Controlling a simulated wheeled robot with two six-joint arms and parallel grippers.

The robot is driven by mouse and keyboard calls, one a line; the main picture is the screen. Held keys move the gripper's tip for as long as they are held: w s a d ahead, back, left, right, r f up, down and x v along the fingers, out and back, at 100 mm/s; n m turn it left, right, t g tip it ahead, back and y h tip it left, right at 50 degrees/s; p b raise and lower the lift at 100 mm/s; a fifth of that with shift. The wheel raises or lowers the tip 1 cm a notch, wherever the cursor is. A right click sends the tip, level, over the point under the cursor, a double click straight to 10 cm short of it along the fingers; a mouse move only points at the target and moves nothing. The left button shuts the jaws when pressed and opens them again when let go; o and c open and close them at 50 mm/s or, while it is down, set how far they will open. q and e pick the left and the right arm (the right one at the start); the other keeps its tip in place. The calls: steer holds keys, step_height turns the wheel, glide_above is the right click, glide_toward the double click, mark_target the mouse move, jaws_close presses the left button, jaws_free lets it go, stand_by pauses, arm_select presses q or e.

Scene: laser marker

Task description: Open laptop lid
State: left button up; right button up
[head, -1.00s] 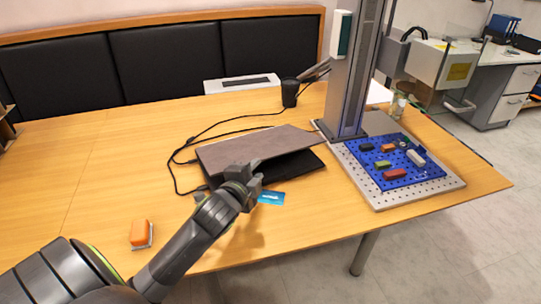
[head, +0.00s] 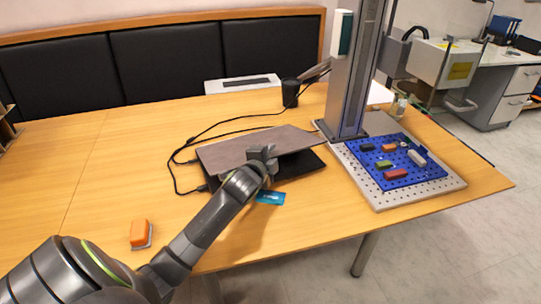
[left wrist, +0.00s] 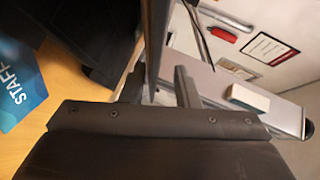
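The laptop has a grey-brown lid (head: 228,152) tilted a little above its dark base (head: 305,165), with a gap at the front. My left gripper (head: 262,153) is at the middle of the lid's front edge in the head view. One finger shows above the lid; the other is hard to make out. In the left wrist view, the lid's edge (left wrist: 157,42) runs between the two spread fingers of the gripper (left wrist: 158,88). I cannot tell whether either finger touches the lid. The dark base (left wrist: 85,25) is at the upper left there. My right gripper is not in view.
A blue staff card (head: 270,198) lies in front of the laptop and shows in the left wrist view (left wrist: 18,85). A laser marker column (head: 350,75) and blue pegboard (head: 395,165) stand right. An orange block (head: 140,233) lies front left; black cables run behind the laptop.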

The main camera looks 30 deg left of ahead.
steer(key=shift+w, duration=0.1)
arm_select(q)
jaws_close()
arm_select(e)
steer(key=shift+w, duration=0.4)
